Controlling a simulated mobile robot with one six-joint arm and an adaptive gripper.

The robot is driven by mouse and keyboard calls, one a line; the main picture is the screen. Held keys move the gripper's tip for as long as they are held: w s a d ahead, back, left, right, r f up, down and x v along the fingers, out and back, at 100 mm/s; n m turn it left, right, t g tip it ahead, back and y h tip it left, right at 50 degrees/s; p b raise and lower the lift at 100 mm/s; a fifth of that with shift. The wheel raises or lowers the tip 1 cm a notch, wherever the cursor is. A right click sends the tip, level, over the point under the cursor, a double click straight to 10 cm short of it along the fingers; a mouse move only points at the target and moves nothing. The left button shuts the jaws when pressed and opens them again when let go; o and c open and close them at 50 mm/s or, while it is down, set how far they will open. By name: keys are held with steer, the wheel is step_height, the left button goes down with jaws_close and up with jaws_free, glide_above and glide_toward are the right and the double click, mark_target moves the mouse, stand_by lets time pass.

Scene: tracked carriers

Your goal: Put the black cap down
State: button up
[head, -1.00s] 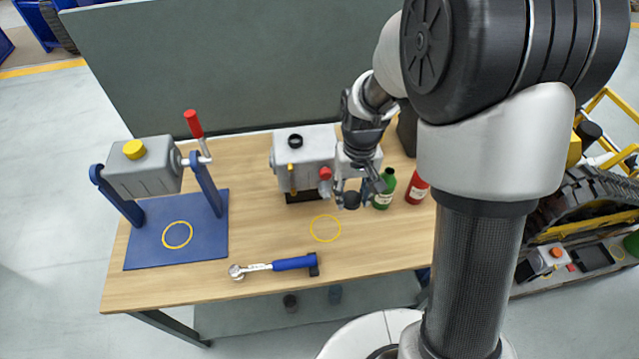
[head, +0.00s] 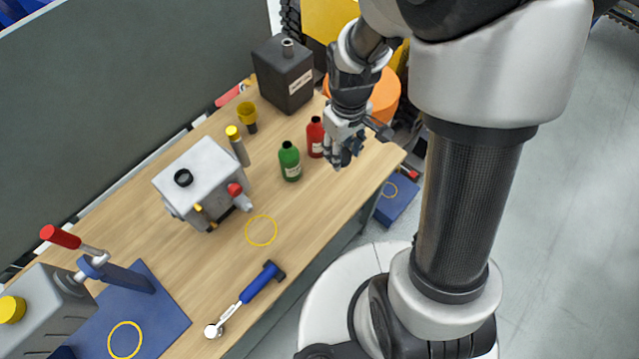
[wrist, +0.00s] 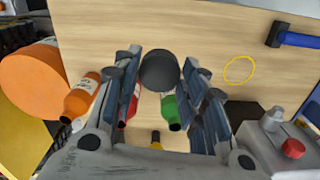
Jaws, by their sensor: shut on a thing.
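The black cap (wrist: 160,69) shows as a dark round disc between my fingertips in the wrist view. My gripper (wrist: 160,76) is shut on it, one finger pad on each side. In the head view, my gripper (head: 342,156) is over the right end of the wooden table (head: 225,270), to the right of the red bottle (head: 315,137). I cannot make out the cap there among the dark fingers. The wrist view shows bare wood around the cap; its height above the table is hard to tell.
A green bottle (head: 290,162) stands left of the red one. An orange bottle (wrist: 83,97) and a large orange container (wrist: 30,82) are left in the wrist view. A grey machine (head: 200,180), yellow ring (head: 261,231) and blue-handled tool (head: 258,285) are further left. Bare wood lies between.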

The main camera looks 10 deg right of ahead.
step_height(320, 180, down, 19)
steer(key=b, duration=0.5)
steer(key=shift+f, duration=0.15)
steer(key=shift+b, duration=0.3)
steer(key=shift+f, duration=0.15)
steer(key=o, duration=1)
steer(key=shift+o, duration=0.2)
